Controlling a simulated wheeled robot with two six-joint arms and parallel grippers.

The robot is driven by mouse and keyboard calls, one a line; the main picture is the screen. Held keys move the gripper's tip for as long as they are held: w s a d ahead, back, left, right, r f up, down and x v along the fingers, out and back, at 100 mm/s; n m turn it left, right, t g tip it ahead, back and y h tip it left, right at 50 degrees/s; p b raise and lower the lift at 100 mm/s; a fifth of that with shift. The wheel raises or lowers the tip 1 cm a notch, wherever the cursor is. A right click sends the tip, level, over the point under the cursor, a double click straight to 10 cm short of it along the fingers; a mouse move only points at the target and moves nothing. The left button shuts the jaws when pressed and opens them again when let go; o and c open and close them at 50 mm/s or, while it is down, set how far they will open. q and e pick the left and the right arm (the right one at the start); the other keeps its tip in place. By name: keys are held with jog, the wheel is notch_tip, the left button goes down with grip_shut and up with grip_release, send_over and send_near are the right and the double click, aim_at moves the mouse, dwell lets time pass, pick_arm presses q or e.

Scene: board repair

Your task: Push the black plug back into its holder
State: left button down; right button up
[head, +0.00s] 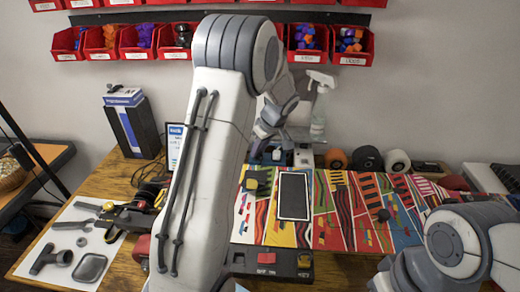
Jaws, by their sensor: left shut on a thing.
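My left arm rises through the middle of the view, bends at the top and comes down behind the colourful board (350,235). My left gripper (276,153) is small and partly hidden at the board's far edge. It is shut on a small dark thing that looks like the black plug, though its outline is hard to make out. A small pale block (303,158) stands just right of the gripper. I cannot tell which part is the holder, or whether the plug touches it. My right arm shows at the lower right; its gripper is out of view.
Several round spools (368,159) and a spray bottle (318,105) stand behind. Tools lie on a white sheet (62,215) at left. Red bins (355,47) line the wall.

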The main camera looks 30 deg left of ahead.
pick_arm(q)
jog(key=shift+c, duration=1.5)
grip_release()
jog(key=shift+r, duration=0.25)
jog(key=shift+r+p, duration=0.8)
jog(key=shift+r, duration=0.4)
jog(key=shift+r, duration=0.15)
jog(key=shift+r+p, duration=2)
jog(key=shift+r, duration=0.9)
